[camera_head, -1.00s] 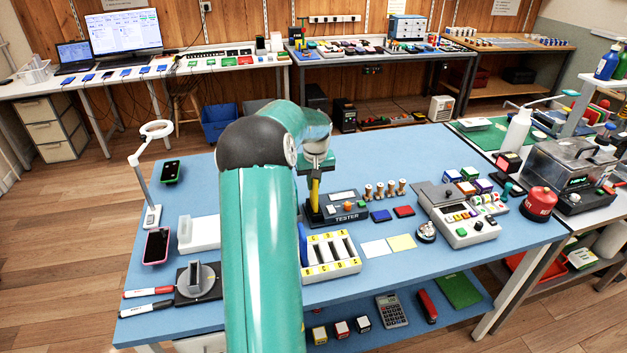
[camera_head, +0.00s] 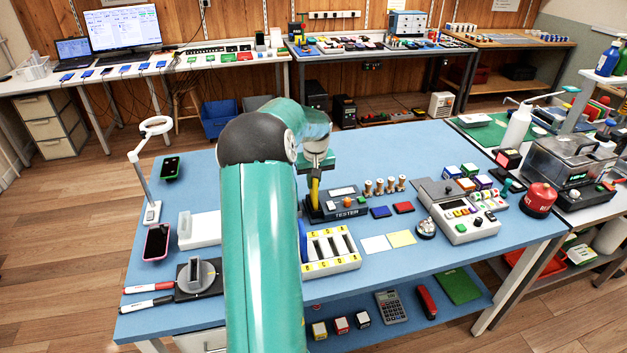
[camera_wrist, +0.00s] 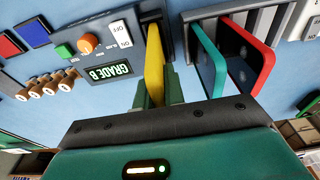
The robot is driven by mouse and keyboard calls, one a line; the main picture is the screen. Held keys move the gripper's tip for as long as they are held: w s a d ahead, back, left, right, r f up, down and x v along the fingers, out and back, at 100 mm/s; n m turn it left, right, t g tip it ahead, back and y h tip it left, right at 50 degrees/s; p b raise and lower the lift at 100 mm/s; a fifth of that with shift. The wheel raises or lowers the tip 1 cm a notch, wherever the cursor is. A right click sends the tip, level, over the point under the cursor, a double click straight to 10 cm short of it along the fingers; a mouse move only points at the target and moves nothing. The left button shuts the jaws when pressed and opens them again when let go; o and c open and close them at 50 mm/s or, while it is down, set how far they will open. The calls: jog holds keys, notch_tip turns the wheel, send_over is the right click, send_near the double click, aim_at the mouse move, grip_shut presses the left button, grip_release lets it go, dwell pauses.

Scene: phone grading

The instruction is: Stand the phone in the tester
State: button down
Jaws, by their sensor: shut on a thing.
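A yellow phone (camera_head: 315,194) stands upright at the left end of the dark tester (camera_head: 347,214). My gripper (camera_wrist: 159,94) is shut on the yellow phone (camera_wrist: 154,62), holding its upper part. In the wrist view the phone's lower end is at the tester's slot (camera_wrist: 148,16); its seating depth is hidden. The tester's display (camera_wrist: 111,71) is lit and reads GRADE B. An orange knob and an ON/OFF switch sit beside it. In the head view my arm hides part of the area to the left of the tester.
In the wrist view a teal phone (camera_wrist: 209,62) and a red phone (camera_wrist: 254,58) stand in a grey slotted rack close beside my gripper. A white lettered tray (camera_head: 331,248) lies in front of the tester. Wooden pegs (camera_head: 385,186) stand behind its right side.

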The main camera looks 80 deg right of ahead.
jog(key=shift+f, duration=0.2)
jog(key=shift+f, duration=0.3)
dwell(0.3)
jog(key=c, duration=1.1)
grip_release()
jog(key=shift+r, duration=0.1)
jog(key=shift+r, duration=0.7)
jog(key=shift+r, duration=0.1)
